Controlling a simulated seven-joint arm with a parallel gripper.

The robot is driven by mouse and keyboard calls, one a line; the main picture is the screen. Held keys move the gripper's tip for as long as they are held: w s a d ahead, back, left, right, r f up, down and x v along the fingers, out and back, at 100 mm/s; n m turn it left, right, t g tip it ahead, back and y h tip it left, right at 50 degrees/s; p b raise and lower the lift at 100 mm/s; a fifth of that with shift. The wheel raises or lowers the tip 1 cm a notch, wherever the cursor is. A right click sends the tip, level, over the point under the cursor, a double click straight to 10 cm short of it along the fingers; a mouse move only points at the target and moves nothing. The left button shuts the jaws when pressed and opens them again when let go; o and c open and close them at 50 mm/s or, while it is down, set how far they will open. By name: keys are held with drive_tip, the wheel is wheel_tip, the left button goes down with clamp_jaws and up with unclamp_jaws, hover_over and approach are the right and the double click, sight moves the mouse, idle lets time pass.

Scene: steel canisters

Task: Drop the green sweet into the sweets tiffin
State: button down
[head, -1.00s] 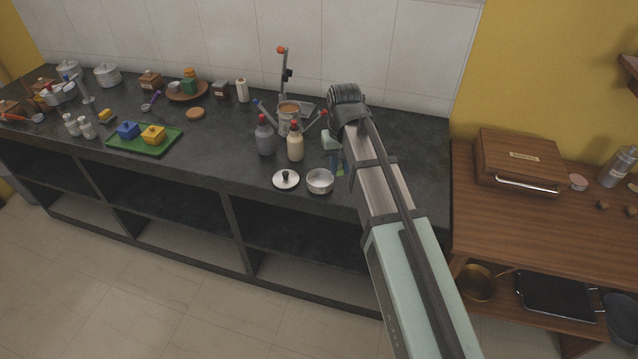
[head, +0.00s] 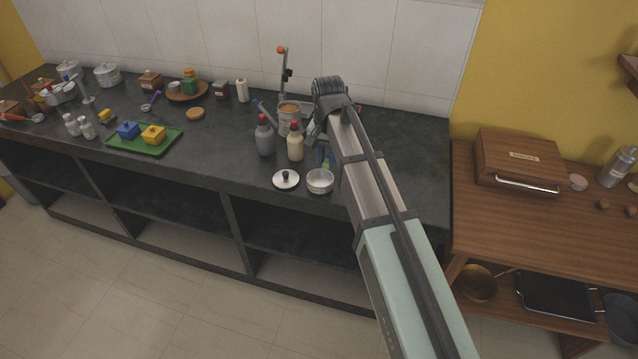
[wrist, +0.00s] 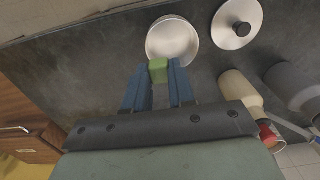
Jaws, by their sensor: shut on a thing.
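The green sweet (wrist: 158,70) is a small green block held between the blue fingertips of my gripper (wrist: 158,76) in the wrist view. In the head view my gripper (head: 324,163) is partly hidden by my arm, close to the steel tiffin bowl. The open round tiffin (head: 320,181) stands near the counter's front edge and looks empty. It also shows in the wrist view (wrist: 173,32), just beyond the fingertips; the sweet overlaps its near rim in the picture. Its lid (head: 286,179), with a dark knob, lies beside it, also seen in the wrist view (wrist: 238,22).
A grey bottle (head: 264,138) and a cream bottle (head: 295,144) with red caps stand behind the tiffin and lid. A green tray (head: 172,137) with blue and yellow boxes is farther left. The dark counter (head: 225,165) is clear left of the lid.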

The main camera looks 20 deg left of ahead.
drive_tip(key=shift+f, duration=2.45)
drive_tip(key=c, duration=0.9)
unclamp_jaws()
drive_tip(key=shift+o, duration=0.2)
wheel_tip(320, 180, up, 14)
drive_tip(key=shift+f, duration=0.1)
